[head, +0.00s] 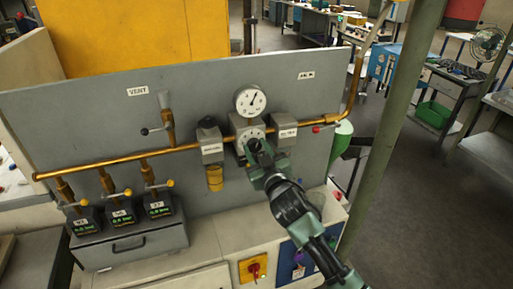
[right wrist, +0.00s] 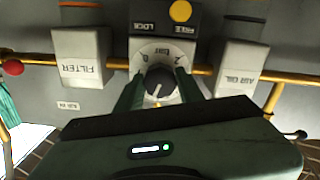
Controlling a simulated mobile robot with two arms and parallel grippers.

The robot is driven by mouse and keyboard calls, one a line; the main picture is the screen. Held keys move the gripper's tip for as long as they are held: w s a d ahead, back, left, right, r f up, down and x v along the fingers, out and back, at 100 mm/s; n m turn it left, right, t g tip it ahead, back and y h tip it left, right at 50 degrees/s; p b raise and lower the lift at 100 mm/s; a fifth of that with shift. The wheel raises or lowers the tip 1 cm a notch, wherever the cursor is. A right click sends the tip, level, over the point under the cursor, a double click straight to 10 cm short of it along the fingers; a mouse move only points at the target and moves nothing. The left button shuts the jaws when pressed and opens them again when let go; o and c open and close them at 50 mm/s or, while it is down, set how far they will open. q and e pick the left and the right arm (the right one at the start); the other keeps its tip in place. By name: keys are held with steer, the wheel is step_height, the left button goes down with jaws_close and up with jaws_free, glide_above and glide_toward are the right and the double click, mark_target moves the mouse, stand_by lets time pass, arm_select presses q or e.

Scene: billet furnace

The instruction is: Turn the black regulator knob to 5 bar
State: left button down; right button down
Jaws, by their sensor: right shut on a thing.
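The black regulator knob (right wrist: 160,84) sits in the middle of a round white dial marked with "bar" in the right wrist view. A pale pointer line shows on its face; I cannot read its exact setting. My right gripper (right wrist: 159,92) is shut on the knob, one green finger on each side. In the head view the right gripper (head: 258,153) covers most of the knob, in front of the regulator's pale dial plate (head: 243,135). The round white pressure gauge (head: 250,101) is above it; its needle points up and right, too small to read. My left gripper is out of view.
A filter block (head: 209,140) with a yellow bowl (head: 215,178) stands left of the regulator, an oiler block (head: 284,133) right. A copper pipe (head: 130,159) crosses the grey panel (head: 80,110). A red-handled valve (head: 322,128) and green post (head: 385,140) are to the right.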

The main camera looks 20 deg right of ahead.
steer(key=shift+n+p, duration=0.3)
steer(key=shift+n, duration=1.6)
steer(key=c, duration=0.9)
jaws_free()
steer(key=s+b, duration=0.2)
steer(key=s, duration=0.5)
steer(key=shift+s, duration=0.35)
steer(key=shift+d, duration=0.15)
